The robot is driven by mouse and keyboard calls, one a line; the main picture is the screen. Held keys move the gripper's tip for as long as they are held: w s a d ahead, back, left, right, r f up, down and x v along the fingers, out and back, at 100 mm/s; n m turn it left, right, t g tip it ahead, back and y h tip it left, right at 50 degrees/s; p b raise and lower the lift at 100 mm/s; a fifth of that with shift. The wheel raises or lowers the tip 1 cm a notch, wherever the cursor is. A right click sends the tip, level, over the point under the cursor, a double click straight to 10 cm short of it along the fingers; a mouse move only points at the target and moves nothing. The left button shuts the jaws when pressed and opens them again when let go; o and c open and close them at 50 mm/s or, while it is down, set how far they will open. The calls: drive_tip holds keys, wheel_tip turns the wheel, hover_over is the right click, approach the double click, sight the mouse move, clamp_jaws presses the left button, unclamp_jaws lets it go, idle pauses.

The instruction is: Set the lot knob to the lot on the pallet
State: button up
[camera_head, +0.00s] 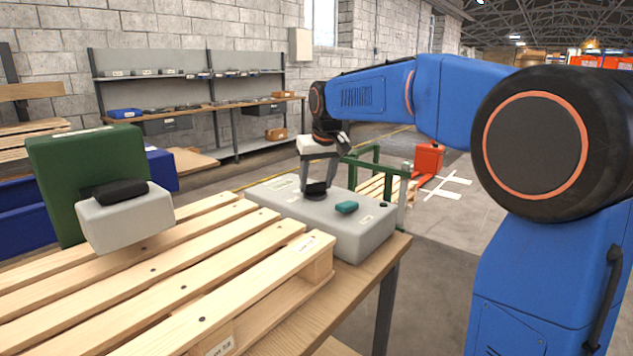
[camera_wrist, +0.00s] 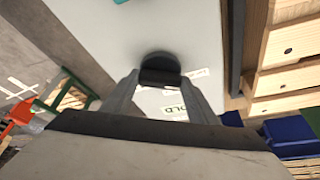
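A light grey control box (camera_head: 350,235) lies on the table beside the wooden pallet (camera_head: 200,262). On its top is a round black knob (camera_wrist: 160,62) with a raised bar, also in the head view (camera_head: 316,188). My gripper (camera_head: 317,185) points down at it. In the wrist view my fingertips (camera_wrist: 161,80) stand on both sides of the bar, with no clear gap; whether they press on it I cannot tell. A label beside the knob reads partly "OLD".
A teal part (camera_head: 347,207) and a small black button (camera_head: 383,205) are on the box top. A green block with a grey piece (camera_head: 125,220) stands on the pallet. A green frame (camera_head: 375,165) stands behind the box. Open floor (camera_head: 440,250) is to the right.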

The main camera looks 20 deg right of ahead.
drive_tip(key=m, duration=0.2)
drive_tip(key=m+h, duration=0.2)
drive_tip(key=m, duration=0.1)
drive_tip(key=shift+a+m, duration=0.3)
drive_tip(key=shift+a, duration=0.05)
drive_tip(key=m+h, duration=0.1)
drive_tip(key=m, duration=0.2)
drive_tip(key=m+g+h, duration=0.1)
drive_tip(key=m, duration=0.2)
drive_tip(key=shift+w+a+g, duration=0.2)
drive_tip(key=shift+g, duration=0.1)
idle(0.4)
drive_tip(key=o, duration=1)
drive_tip(key=shift+o, duration=0.2)
drive_tip(key=v, duration=1.7)
drive_tip(key=shift+r, duration=0.25)
